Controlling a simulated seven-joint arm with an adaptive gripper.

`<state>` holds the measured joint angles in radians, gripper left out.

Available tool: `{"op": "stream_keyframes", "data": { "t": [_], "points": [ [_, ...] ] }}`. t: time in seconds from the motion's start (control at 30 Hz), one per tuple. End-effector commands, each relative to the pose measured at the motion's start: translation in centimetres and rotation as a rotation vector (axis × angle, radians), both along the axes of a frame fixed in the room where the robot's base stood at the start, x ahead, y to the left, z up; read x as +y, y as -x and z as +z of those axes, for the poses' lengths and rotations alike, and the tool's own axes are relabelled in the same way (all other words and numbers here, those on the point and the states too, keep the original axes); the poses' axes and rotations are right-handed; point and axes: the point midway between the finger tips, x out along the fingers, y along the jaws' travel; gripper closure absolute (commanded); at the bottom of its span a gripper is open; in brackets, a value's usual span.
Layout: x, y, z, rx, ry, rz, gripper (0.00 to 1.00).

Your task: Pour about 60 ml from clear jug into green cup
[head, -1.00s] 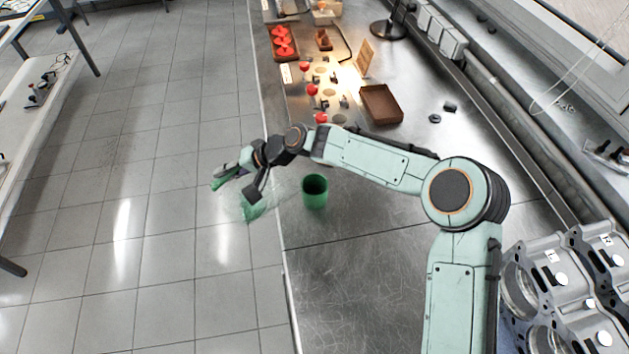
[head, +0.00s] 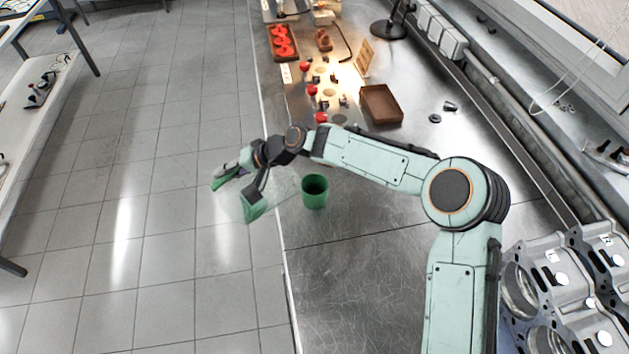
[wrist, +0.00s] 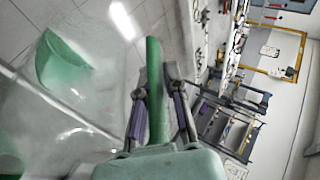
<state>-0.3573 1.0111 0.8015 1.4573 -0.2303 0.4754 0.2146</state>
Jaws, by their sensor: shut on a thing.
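The clear jug (head: 250,208) is see-through and hard to outline in the head view. It appears tilted, with green showing in its lower left part. My gripper (head: 228,176) is shut on its green handle (wrist: 154,90), which stands between the two fingers in the wrist view. The jug's clear wall (wrist: 40,110) fills the left of that view, with a green patch inside. The green cup (head: 315,192) stands upright on the bench, just right of the jug. Its inside looks dark, and its fill level cannot be told. No stream between them is clearly visible.
The metal bench (head: 370,280) is clear around the cup; its left edge runs below the jug, with tiled floor beyond. A brown tray (head: 381,104) and red-topped parts stand farther back. Engine blocks (head: 565,290) sit at the lower right.

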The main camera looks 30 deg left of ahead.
Motion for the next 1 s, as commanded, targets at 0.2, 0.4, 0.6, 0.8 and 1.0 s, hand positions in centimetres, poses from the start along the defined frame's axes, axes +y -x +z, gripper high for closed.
{"op": "stream_keyframes", "data": {
  "t": [0.2, 0.4, 0.6, 0.8, 1.0],
  "points": [
    [0.0, 0.0, 0.0, -0.003, 0.001, 0.000, 1.00],
    [0.4, 0.5, -1.0, -0.059, 0.043, 0.004, 1.00],
    [1.4, 1.8, -2.7, -0.211, 0.153, 0.008, 1.00],
    [2.8, 3.4, -4.1, -0.359, 0.270, 0.006, 1.00],
    [3.9, 4.8, -6.0, -0.497, 0.382, 0.003, 1.00]
  ]
}}
